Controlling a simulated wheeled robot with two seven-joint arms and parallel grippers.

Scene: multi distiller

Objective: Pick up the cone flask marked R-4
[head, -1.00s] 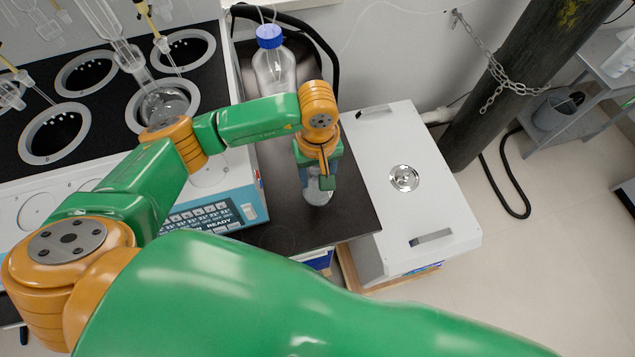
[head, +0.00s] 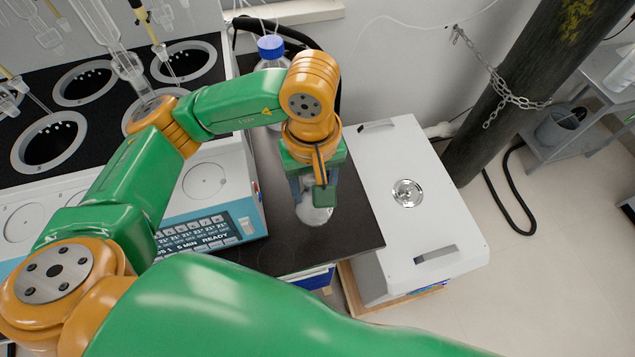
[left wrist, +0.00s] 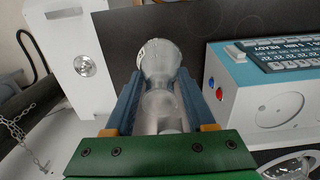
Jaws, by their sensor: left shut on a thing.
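A clear glass cone flask (head: 315,212) shows below my left gripper (head: 316,187) in the head view, over the black bench top. In the left wrist view the flask (left wrist: 160,58) sits between the two blue fingers of my left gripper (left wrist: 160,98), which is shut on its neck. Its wide base points away from the wrist. A small mark shows near its base edge, too small to read. The flask appears held a little above the bench top. My right gripper is not in view.
A blue-capped bottle (head: 272,52) stands behind my arm. The heating unit with a keypad (head: 205,232) is left of the flask, with several round wells and glassware. A white box (head: 425,165) with a round metal fitting is on the right. Bare black bench top (head: 350,225) lies between.

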